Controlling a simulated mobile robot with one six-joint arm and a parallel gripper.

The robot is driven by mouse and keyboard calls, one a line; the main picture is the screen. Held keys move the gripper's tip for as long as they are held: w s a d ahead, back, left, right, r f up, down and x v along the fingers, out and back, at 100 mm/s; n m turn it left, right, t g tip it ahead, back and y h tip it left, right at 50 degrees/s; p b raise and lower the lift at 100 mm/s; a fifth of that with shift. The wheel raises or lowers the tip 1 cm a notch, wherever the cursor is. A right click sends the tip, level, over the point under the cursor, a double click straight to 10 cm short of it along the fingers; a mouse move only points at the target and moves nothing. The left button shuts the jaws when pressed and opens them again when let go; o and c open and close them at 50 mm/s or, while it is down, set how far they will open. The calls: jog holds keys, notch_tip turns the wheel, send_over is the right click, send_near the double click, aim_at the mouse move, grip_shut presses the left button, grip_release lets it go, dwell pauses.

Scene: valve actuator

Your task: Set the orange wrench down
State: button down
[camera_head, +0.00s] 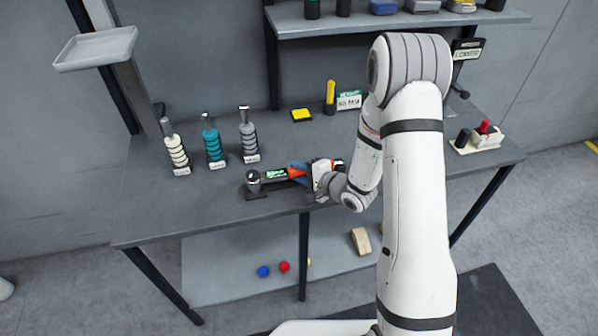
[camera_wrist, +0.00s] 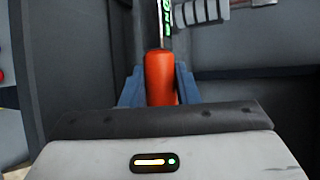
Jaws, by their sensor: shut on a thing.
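The orange wrench (camera_wrist: 161,76) has an orange handle and a dark shaft with a green marking, pointing away from me in the wrist view. My gripper (camera_wrist: 160,92) is shut on the handle, one blue finger on each side. In the head view the wrench (camera_head: 276,174) lies roughly level at the bench's front edge, its dark body and green display reaching left from my gripper (camera_head: 299,174). Its left end meets a dark round-topped fixture (camera_head: 253,182); I cannot tell whether they touch. My gripper hides part of the handle.
The grey bench (camera_head: 205,208) has clear room at front left. Cream, teal and grey ringed posts (camera_head: 213,144) stand behind. A yellow pad (camera_head: 301,115), a yellow-topped cylinder (camera_head: 330,97) and a white holder (camera_head: 478,138) sit further back or right. A shelf (camera_head: 400,22) hangs above.

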jog(key=shift+f, duration=0.1)
jog(key=c, duration=1)
grip_release()
jog(key=shift+c, duration=0.2)
jog(key=b+v, duration=0.1)
jog(key=v, duration=0.6)
jog(key=shift+s+d, duration=0.25)
jog(key=shift+d, duration=0.05)
